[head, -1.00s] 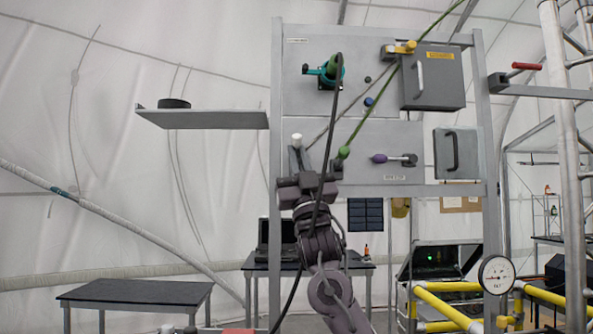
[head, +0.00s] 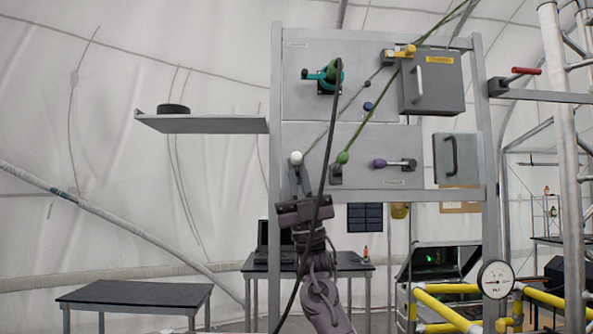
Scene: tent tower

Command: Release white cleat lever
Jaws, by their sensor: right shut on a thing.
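The white cleat lever (head: 296,158) is at the lower left of the grey panel (head: 380,138), its round white knob showing above my fingers. My right gripper (head: 300,183) comes up from below and is shut on the lever under the knob. The lever's shaft and base are mostly hidden behind the fingers. A thin grey rope runs from near the lever up to the right. My left gripper is not in view.
Just right are a green-knobbed lever (head: 342,157) with a green rope and a purple-handled lever (head: 380,163). A teal winch (head: 325,76) sits above. A black cable hangs in front of my right arm. A shelf (head: 205,124) juts out left.

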